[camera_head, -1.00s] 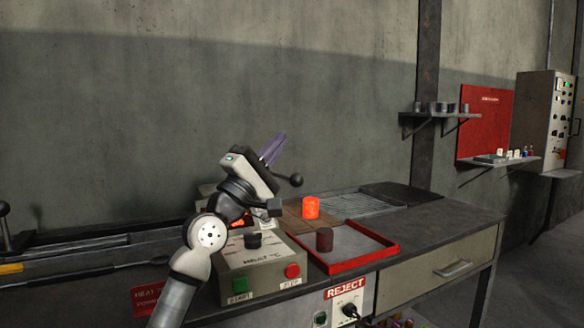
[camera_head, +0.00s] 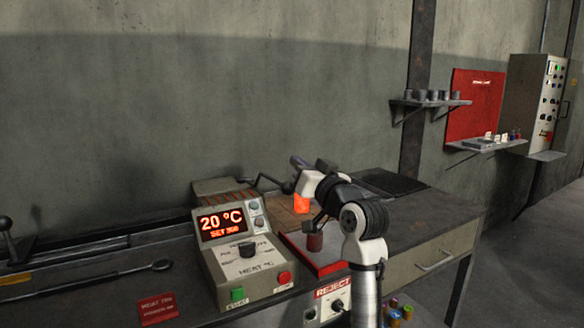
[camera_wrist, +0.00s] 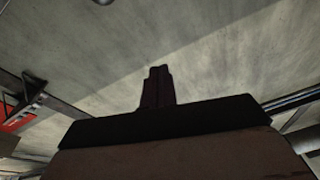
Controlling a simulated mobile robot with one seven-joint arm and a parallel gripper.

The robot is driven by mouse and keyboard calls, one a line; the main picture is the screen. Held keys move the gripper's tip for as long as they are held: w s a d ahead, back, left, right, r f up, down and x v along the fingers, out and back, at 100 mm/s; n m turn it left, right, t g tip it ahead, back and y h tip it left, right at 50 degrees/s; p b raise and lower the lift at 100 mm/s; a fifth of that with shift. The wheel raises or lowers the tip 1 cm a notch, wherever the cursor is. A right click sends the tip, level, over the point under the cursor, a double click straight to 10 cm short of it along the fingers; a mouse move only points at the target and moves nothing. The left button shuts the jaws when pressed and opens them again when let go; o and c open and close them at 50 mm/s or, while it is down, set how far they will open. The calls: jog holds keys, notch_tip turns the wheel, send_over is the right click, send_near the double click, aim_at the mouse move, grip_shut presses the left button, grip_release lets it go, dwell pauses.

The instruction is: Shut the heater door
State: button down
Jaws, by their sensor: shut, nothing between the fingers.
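The heater (camera_head: 212,187) is a grey housing behind the control box (camera_head: 236,265), with reddish-brown bricks beside it. Its door cannot be made out clearly; a thin dark bent rod (camera_head: 262,178) runs between the heater and my arm. My gripper (camera_head: 297,161) is to the right of the heater, behind the glowing billet, its fingers pointing up and left toward the wall. In the wrist view the dark fingers (camera_wrist: 157,88) are together with nothing between them, against bare wall. My wrist hides part of the bench behind it.
A glowing orange billet (camera_head: 301,203) stands on the bench. A dark red billet (camera_head: 315,242) is in the red tray (camera_head: 328,268), partly covered by my arm. The control box reads 20 °C. A long tool (camera_head: 130,270) lies at left.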

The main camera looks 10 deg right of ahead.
jog(key=shift+n+g+h, duration=0.5)
jog(key=shift+h, duration=0.2)
jog(key=w+p, duration=0.1)
jog(key=w, duration=0.2)
jog(key=w+f+p, duration=0.1)
jog(key=w, duration=0.2)
jog(key=w+a+p, duration=0.1)
jog(key=w, duration=0.2)
jog(key=shift+w+f+p, duration=0.25)
jog(key=shift+f+p, duration=0.05)
jog(key=shift+f, duration=0.1)
jog(key=f, duration=0.3)
jog(key=shift+s+f, duration=0.15)
jog(key=shift+s, duration=0.25)
jog(key=shift+s+f+p, duration=0.15)
jog(key=shift+f+p, duration=0.15)
jog(key=shift+f, duration=0.15)
